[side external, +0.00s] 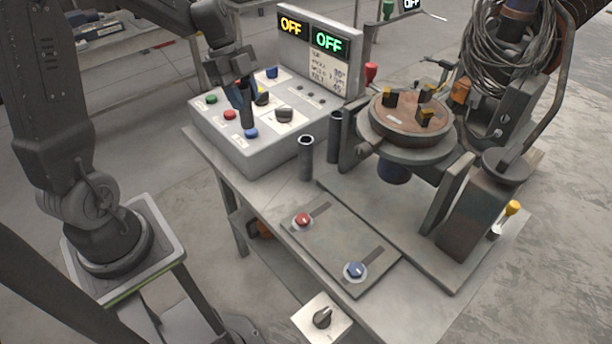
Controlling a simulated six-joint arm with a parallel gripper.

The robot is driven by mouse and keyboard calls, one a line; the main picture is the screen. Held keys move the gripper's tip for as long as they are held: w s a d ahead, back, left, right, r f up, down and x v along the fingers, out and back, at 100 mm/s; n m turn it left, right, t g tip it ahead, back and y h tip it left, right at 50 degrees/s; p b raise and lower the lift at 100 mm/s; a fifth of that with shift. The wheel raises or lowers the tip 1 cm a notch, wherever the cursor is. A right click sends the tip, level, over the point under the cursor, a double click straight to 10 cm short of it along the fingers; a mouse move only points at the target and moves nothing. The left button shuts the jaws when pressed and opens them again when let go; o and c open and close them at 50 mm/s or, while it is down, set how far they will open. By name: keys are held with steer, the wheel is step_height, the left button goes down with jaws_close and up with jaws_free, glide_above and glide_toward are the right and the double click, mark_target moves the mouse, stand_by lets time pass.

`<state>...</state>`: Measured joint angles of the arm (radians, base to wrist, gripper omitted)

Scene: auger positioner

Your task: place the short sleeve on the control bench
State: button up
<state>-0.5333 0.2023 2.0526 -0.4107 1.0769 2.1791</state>
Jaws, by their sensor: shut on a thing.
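My gripper (242,92) is above the button panel of the grey control box, pointing down. It is shut on a short dark cylinder (247,119), which looks like the short sleeve. The cylinder hangs roughly upright, its lower end in front of the panel's buttons in the picture; I cannot tell whether it touches the panel. The control bench (222,165) carries the control box (240,158).
The box has coloured buttons and a raised display (322,55) reading OFF twice. A round turntable (400,118) with clamps stands at the right. A plate with a red knob (303,220) and a blue knob (355,270) lies in front. Bare bench shows around the plate.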

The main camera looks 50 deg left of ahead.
steer(key=s+f+m+g, duration=0.1)
steer(key=s+f+m, duration=0.25)
steer(key=s, duration=0.25)
steer(key=shift+w+d+f, duration=0.8)
steer(key=shift+d+f, duration=0.85)
steer(key=shift+f, duration=0.25)
steer(key=shift+w+d+f, duration=0.85)
steer(key=shift+d+f, duration=0.85)
steer(key=shift+f, duration=0.25)
steer(key=shift+w+d+f, duration=0.8)
steer(key=shift+d+f, duration=0.85)
steer(key=shift+f, duration=0.25)
steer(key=shift+f, duration=0.1)
steer(key=o, duration=1.1)
steer(key=shift+c, duration=0.2)
